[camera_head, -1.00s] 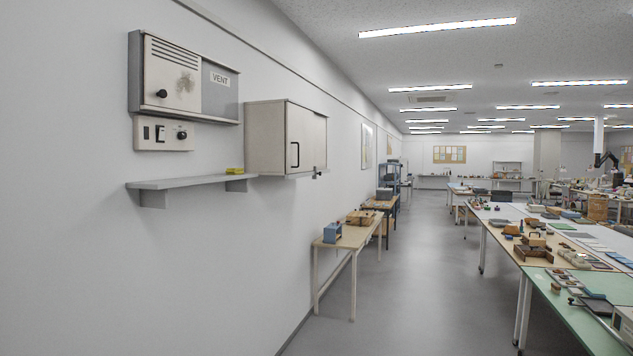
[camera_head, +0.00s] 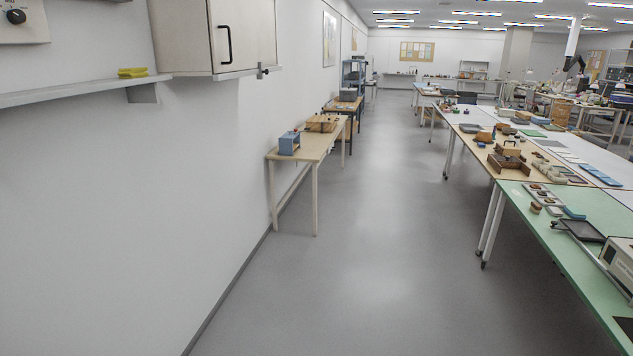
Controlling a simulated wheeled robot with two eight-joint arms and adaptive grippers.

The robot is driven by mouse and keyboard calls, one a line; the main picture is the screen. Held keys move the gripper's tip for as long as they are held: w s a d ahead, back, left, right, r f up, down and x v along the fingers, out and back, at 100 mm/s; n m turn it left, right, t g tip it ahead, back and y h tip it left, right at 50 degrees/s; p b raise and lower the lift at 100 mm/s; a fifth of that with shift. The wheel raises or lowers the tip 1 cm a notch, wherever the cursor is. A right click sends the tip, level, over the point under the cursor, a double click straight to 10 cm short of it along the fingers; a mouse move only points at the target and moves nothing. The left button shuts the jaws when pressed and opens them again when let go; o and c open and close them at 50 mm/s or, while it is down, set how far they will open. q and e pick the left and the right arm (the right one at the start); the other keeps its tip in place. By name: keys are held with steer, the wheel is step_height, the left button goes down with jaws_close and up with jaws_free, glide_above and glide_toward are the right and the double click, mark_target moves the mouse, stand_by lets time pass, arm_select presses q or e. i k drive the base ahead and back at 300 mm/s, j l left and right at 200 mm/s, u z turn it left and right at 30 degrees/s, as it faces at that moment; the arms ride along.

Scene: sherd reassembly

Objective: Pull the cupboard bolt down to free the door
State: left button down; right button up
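The wall cupboard (camera_head: 183,38) is at the upper left of the head view, its top cut off by the frame edge. Its pale door (camera_head: 243,32) looks shut and carries a black bar handle (camera_head: 225,44). A small dark knob, which looks like the bolt (camera_head: 265,70), sits at the bottom right of the cupboard, below the door's lower edge. Its exact position is too small to tell. Neither of my grippers shows.
A grey wall shelf (camera_head: 70,91) with a yellow item (camera_head: 132,72) runs left of the cupboard. A wooden table (camera_head: 310,150) with a blue box (camera_head: 289,143) stands along the wall. A green-topped table (camera_head: 545,225) is at the right. The grey floor (camera_head: 370,250) between is clear.

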mark_target(260, 76)
steer(key=i, duration=3.5)
steer(key=u, duration=0.35)
